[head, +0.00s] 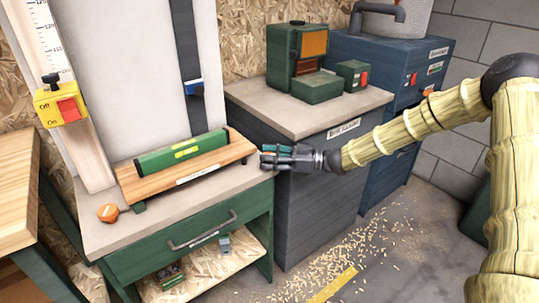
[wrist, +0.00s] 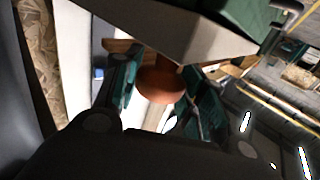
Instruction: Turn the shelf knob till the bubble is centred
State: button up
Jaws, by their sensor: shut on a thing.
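A wooden shelf (head: 216,158) with a white label on its front edge stands on the grey-topped bench. A green spirit level (head: 158,162) with yellow-green vials (head: 186,152) lies along it. The bubble is too small to make out. My gripper (head: 276,157) is at the right end of the shelf. In the wrist view, an orange-brown round knob (wrist: 162,84) sits between my two fingers, and my gripper (wrist: 160,97) is shut on it. In the head view the fingers mostly hide this knob. A second orange knob-like piece (head: 108,212) is at the shelf's left front.
The bench (head: 228,193) has a green drawer with a handle. A dark cabinet (head: 310,176) with green machine parts on top stands close behind my gripper. A yellow switch box (head: 60,104) is at the left. Wood chips (head: 336,250) lie on the floor.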

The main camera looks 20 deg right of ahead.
jog(key=shift+r, duration=0.1)
dwell(0.4)
jog(key=o, duration=1)
jog(key=shift+o, duration=0.2)
jog(key=v, duration=1.2)
jog(key=shift+w, duration=0.15)
jog(key=shift+d, duration=0.15)
